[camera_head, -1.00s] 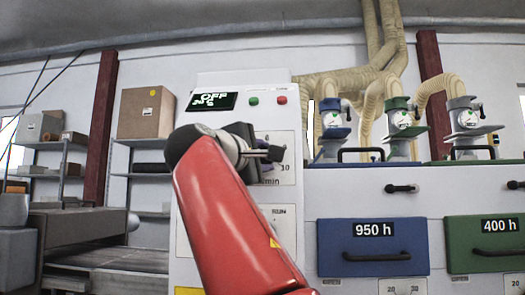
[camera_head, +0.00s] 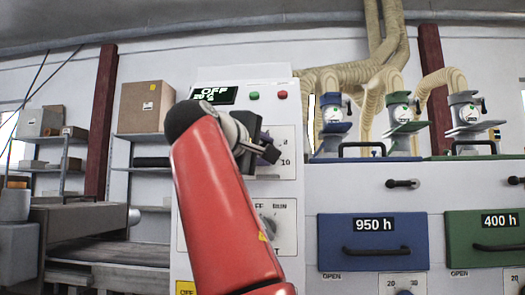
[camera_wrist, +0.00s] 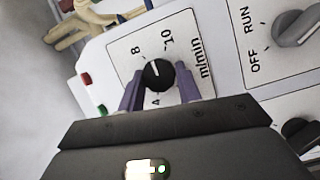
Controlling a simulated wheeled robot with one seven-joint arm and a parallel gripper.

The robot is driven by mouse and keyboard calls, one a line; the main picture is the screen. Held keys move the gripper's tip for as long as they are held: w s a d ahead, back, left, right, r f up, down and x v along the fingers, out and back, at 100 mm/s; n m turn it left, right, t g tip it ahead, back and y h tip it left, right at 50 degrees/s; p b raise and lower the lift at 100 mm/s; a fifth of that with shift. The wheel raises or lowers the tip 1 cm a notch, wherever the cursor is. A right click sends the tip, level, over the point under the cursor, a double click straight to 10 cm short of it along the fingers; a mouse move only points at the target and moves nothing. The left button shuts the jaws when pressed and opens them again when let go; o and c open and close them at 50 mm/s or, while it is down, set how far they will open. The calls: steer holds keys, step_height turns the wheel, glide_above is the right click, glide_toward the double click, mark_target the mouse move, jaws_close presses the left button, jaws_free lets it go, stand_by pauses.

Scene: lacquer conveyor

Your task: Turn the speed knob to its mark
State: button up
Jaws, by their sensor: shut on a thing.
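The speed knob (camera_wrist: 158,75) is a round black dial on a white plate (camera_wrist: 125,48) marked with numbers and "m/min" in the wrist view. A light pointer line on it points toward the top, between the 8 and the 10. My gripper (camera_wrist: 159,86) has one purple-grey finger on each side of the knob and is shut on it. In the head view my gripper (camera_head: 264,150) is at the cabinet's front panel, tilted, and it hides the knob. I cannot make out a separate target mark.
A grey OFF/RUN switch (camera_wrist: 297,28) sits beside the speed plate, and another dark knob (camera_wrist: 299,131) is below it. Blue (camera_head: 375,243) and green (camera_head: 490,238) drawers stand right.

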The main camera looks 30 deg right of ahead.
steer(key=o, duration=1)
steer(key=shift+a, duration=0.1)
steer(key=v, duration=0.7)
steer(key=shift+s+a+b, duration=0.2)
steer(key=shift+a+b, duration=0.1)
steer(key=shift+c, duration=0.2)
